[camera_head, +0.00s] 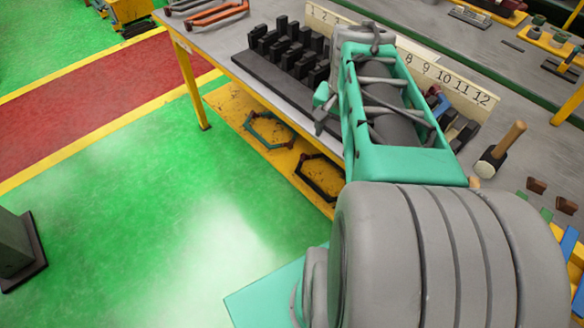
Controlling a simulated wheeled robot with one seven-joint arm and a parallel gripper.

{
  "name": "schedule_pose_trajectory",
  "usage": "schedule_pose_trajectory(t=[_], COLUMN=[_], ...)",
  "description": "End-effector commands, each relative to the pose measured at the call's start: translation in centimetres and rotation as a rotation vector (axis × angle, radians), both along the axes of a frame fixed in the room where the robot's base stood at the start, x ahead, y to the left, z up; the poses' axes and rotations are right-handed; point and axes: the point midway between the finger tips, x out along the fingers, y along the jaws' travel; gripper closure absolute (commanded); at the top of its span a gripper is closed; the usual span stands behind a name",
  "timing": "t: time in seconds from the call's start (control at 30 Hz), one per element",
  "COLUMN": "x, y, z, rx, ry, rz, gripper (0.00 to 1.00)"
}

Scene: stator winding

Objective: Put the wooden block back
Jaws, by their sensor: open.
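My arm reaches from the lower right over the workbench, and its end covers part of the numbered board. My gripper (324,106) shows only in part, at the left side of the arm's end, beside the black block rack. It is open, and I see nothing held in it. Two small brown blocks, which look wooden, lie on the bench at the right: one brown block (536,186) and another brown block (566,205). I cannot tell which block the task means. Any block behind my arm is hidden.
A black rack (262,72) with several upright black blocks stands left of my gripper. A cream numbered board (465,85) runs behind my arm. A mallet (500,153) lies to the right. Orange-handled tools (215,14) lie at the far left. Green floor (150,230) is clear.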

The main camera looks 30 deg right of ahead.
Motion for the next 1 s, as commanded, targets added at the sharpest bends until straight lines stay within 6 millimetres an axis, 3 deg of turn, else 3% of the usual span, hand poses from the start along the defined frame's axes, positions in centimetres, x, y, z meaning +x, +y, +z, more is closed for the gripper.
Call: schedule_pose_trajectory(t=[0.03, 0.13, 0.2, 0.33, 1.0], x=[1.2, 1.6, 1.3, 0.6, 0.5], y=[4.5, 11.5, 15.0, 18.7, 19.1], z=[-0.5, -1.6, -2.3, -3.0, -3.1], rx=[-0.025, -0.073, -0.098, -0.124, -0.126], ry=[-0.014, -0.043, -0.060, -0.081, -0.080], rz=[0.213, 0.580, 0.774, 0.960, 0.981], gripper=[0.35, 0.35, 0.35, 0.35, 0.35])
